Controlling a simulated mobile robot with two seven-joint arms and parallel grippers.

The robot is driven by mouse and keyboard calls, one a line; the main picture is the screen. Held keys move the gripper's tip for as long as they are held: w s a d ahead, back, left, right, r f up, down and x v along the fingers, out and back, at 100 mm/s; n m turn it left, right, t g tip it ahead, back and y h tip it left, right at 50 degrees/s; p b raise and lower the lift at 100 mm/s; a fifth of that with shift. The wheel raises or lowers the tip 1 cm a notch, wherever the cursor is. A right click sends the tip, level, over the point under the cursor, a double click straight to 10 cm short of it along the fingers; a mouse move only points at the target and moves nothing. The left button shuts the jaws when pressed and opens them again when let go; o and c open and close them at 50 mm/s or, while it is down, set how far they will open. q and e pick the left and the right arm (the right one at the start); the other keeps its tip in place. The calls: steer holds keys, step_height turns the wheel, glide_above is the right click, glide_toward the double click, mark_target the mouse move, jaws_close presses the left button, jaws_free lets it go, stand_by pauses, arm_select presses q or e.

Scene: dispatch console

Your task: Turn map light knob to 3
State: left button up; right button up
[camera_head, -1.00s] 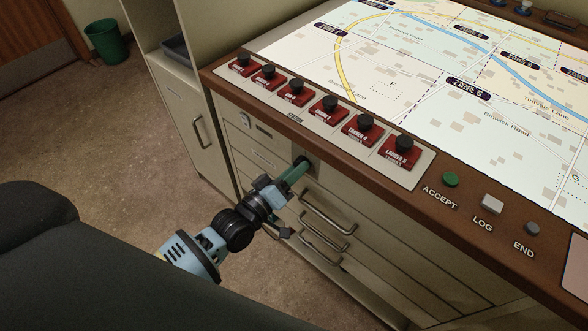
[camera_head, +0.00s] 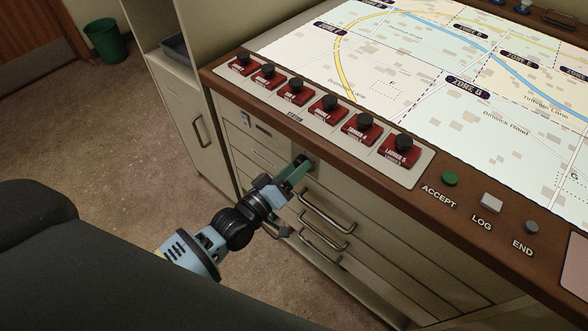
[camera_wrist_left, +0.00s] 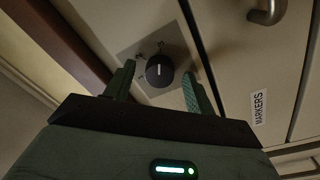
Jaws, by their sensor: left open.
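The map light knob (camera_wrist_left: 160,71) is a round black dial with a white pointer line, set on a grey plate (camera_wrist_left: 140,48) on the cabinet front. Small marks stand around it, too small to read. In the head view the knob (camera_head: 304,161) shows just past the fingertips of my left gripper (camera_head: 297,172). In the left wrist view the left gripper (camera_wrist_left: 158,76) is open, with one green finger on each side of the knob. A gap shows on both sides, wider on the left; I cannot tell whether a finger touches it. My right gripper is not in view.
Drawer handles (camera_head: 327,212) stick out below the knob, near my left gripper. Above is the wooden edge of the console (camera_head: 330,148), with several red labelled blocks with black tops (camera_head: 328,107) and a lit map (camera_head: 430,60). A green bin (camera_head: 106,40) stands far left.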

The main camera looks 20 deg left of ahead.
arm_select(q)
steer(key=shift+s, duration=0.1)
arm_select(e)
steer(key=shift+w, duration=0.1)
arm_select(q)
steer(key=v, duration=0.7)
steer(key=shift+s, duration=0.3)
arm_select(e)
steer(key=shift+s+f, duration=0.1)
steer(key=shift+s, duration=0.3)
arm_select(q)
steer(key=shift+a, duration=0.1)
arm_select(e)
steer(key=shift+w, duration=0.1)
